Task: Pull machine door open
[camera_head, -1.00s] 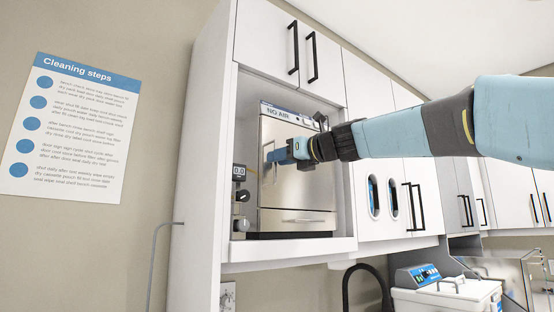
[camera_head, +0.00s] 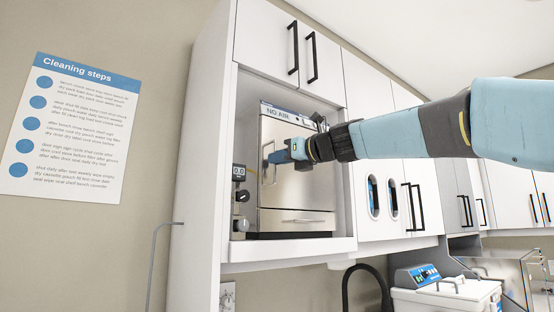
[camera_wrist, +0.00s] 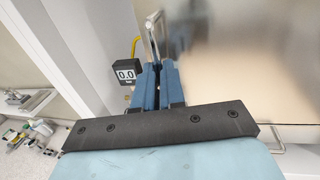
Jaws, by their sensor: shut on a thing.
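The machine is a steel autoclave labelled "NO AIR" in an open cabinet bay. Its shiny door (camera_head: 305,190) faces me and looks shut or nearly so; a small gap cannot be told. A slim upright metal handle (camera_wrist: 152,33) stands at the door's left side, and it also shows in the head view (camera_head: 266,165). My gripper (camera_head: 273,158) reaches in from the right in front of the door. In the wrist view its blue fingers (camera_wrist: 158,68) are closed around the lower part of the handle, which they partly hide.
The white cabinet side wall (camera_head: 205,170) is close on the left. A horizontal bar handle (camera_head: 303,220) is low on the machine front.

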